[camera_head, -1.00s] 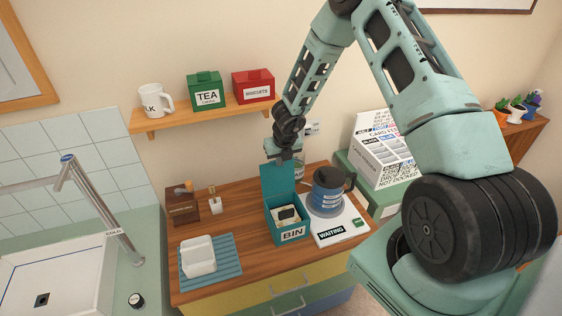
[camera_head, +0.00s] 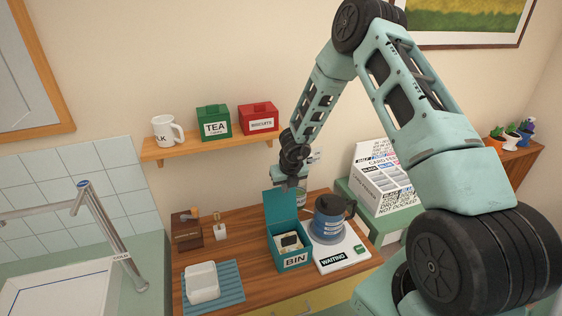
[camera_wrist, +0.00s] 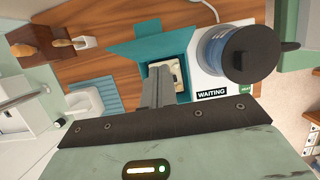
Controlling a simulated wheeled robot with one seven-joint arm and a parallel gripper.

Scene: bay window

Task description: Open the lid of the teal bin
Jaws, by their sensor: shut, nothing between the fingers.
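The teal bin (camera_head: 291,261), labelled BIN, stands on the wooden counter. Its lid (camera_head: 280,208) stands upright at the back, so the bin is open. Light and dark contents show inside. In the wrist view, the lid (camera_wrist: 128,50) lies flat-looking above the bin, and the bin's inside (camera_wrist: 178,72) shows past the fingers. My gripper (camera_head: 290,184) is shut and empty, above the bin and near the top edge of the raised lid. In the wrist view my gripper (camera_wrist: 157,80) covers part of the bin. I cannot tell whether it touches the lid.
A blue jug (camera_head: 331,218) stands on a white WAITING base (camera_head: 344,257) right of the bin. A blue rack (camera_head: 215,285) with a white dish lies to the left, near a wooden box (camera_head: 187,231). A shelf (camera_head: 208,146) holds a mug and two tins behind.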

